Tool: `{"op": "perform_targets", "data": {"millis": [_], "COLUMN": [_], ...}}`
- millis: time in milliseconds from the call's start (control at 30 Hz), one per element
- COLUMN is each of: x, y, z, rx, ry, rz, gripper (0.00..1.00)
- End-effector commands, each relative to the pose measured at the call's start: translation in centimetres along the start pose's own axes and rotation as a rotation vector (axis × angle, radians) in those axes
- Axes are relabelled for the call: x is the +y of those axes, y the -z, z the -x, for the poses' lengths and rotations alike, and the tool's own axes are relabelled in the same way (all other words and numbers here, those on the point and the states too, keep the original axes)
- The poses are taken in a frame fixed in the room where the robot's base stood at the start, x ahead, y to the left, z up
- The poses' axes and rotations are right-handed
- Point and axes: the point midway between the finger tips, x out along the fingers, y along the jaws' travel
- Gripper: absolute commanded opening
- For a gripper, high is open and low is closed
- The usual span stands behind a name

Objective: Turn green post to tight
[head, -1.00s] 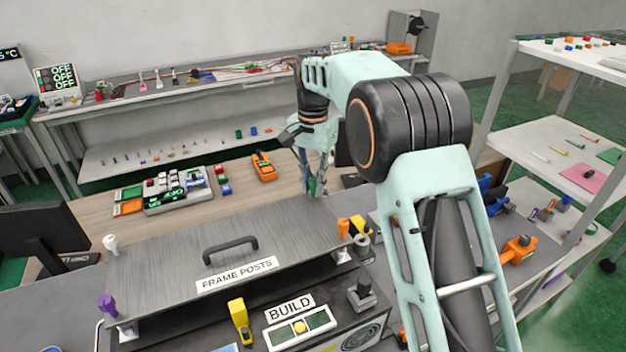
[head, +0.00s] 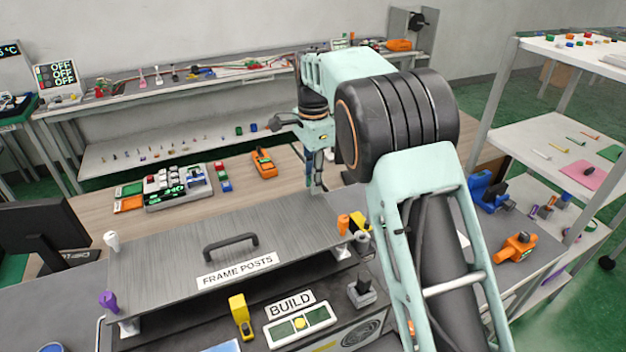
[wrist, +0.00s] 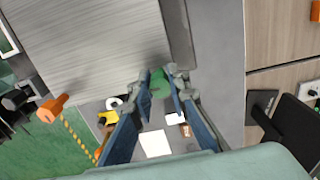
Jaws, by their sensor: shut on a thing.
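The green post (wrist: 160,83) stands at a corner of the grey metal plate in the wrist view. My gripper (wrist: 163,78) is shut on it, with one blue-grey finger on each side. In the head view my gripper (head: 316,186) points down at the back right corner of the plate (head: 180,240) labelled FRAME POSTS. The green post is hidden behind the fingers there. I cannot tell its turn angle from these views.
The other corners hold a white post (head: 111,240), a purple post (head: 108,300) and an orange post (head: 343,224). A black handle (head: 231,245) rises from the plate. A yellow lever (head: 240,312) and a grey lever (head: 362,288) stand in front.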

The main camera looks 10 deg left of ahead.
Motion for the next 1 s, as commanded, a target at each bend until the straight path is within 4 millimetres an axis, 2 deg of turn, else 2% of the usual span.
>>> {"op": "perform_targets", "data": {"millis": [500, 533, 700, 1000], "x": [-0.06, -0.06, -0.03, -0.03], "y": [0.12, 0.13, 0.09, 0.04], "z": [0.11, 0.11, 0.08, 0.21], "rx": [0.002, 0.002, 0.002, 0.001], "ry": [0.003, 0.003, 0.002, 0.001], "rz": [-0.022, -0.022, -0.021, -0.02], "gripper": [0.0, 0.17, 0.34, 0.34]}}
